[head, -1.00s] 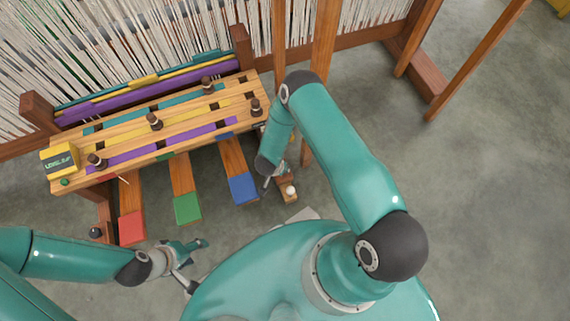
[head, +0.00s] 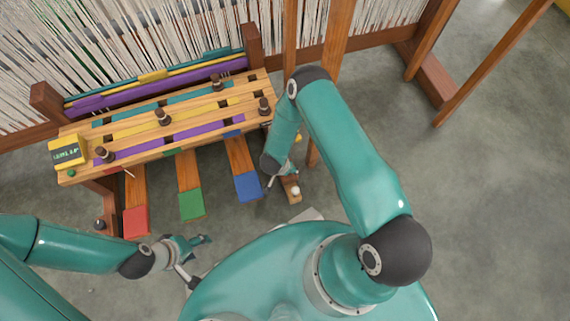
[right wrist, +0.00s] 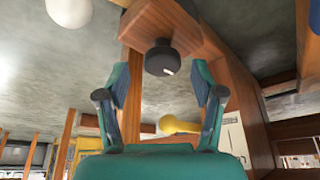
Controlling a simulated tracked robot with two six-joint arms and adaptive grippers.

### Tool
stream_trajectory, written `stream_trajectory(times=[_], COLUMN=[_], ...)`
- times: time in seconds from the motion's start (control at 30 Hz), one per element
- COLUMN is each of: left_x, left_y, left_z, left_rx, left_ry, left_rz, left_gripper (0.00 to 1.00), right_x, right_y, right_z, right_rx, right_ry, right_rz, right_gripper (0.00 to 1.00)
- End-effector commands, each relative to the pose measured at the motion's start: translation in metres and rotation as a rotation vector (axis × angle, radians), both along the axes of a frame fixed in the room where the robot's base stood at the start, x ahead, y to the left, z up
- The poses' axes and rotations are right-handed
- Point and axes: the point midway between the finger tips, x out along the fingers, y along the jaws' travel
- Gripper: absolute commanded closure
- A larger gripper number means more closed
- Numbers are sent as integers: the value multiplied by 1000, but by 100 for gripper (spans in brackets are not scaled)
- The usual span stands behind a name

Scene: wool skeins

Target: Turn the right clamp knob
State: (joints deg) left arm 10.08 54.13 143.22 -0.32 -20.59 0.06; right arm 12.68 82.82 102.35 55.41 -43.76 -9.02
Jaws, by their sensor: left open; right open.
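A round black knob (right wrist: 161,58) with a small white mark sits under a wooden beam (right wrist: 172,22) in the right wrist view. I take it for the right clamp knob. My right gripper (right wrist: 162,84) is open, its two teal-padded fingers on either side of the line to the knob, with gaps at both sides. I see no contact. In the head view my right gripper (head: 271,181) is small and partly covered by my arm, beside the loom's right end; the knob is hidden there. My left gripper (head: 198,252) is open and empty, in front of the red and green pedals.
The loom's slatted wooden beam (head: 165,120) carries several dark pegs and a yellow box (head: 68,151). Red (head: 136,220), green (head: 192,205) and blue (head: 247,187) pedals stick out below. A white ball (head: 296,190) is near my right gripper.

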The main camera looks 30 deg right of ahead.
Motion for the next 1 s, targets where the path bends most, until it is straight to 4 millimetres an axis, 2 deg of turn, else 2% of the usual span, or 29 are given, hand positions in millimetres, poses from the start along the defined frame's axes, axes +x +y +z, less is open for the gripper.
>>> stream_trajectory(times=[0.3,0.5,0.7,1.0], left_x=[0,0,0,0], left_y=[0,0,0,0], left_z=[0,0,0,-1], left_rx=[0,0,0,0], left_ry=[0,0,0,0], left_rz=[0,0,0,0], left_gripper=[43,43,43,43], right_x=[-14,-21,-25,-25], right_y=[21,31,34,34], right_z=[58,85,94,94], right_rx=[-1,-2,-1,-1], right_ry=[-1,1,3,3], right_rz=[2,-2,-3,-3], right_gripper=[33,33,33,33])
